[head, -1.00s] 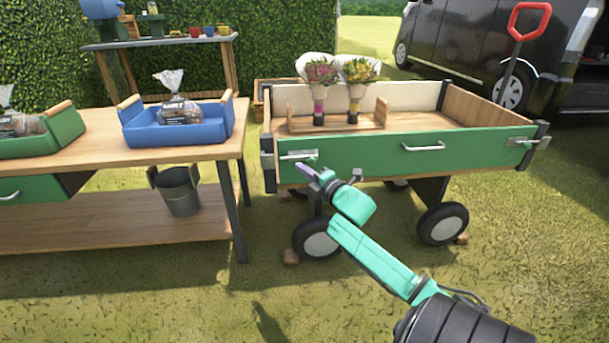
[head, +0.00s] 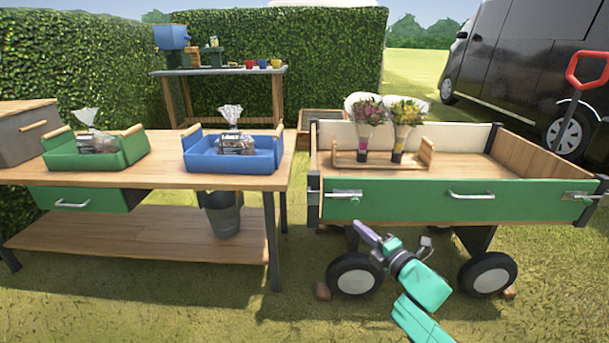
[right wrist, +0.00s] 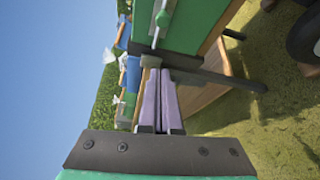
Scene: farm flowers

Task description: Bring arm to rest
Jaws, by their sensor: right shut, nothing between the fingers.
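My right arm comes in from the bottom right of the head view. Its right gripper (head: 364,233) is in front of and below the green side panel of the cart (head: 410,207), left of the middle. Its purple fingers are closed together with nothing between them, and they also show in the right wrist view (right wrist: 159,102). My left gripper is not in view. Two flower bouquets (head: 371,130) (head: 403,128) stand upright in a wooden holder (head: 347,159) on the cart bed, clear of the gripper.
A wooden table (head: 250,181) at left bears a green tray (head: 62,154) and a blue tray (head: 266,158), each with a clear bag. A grey bucket (head: 224,218) hangs or stands beneath it. Open grass lies in front.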

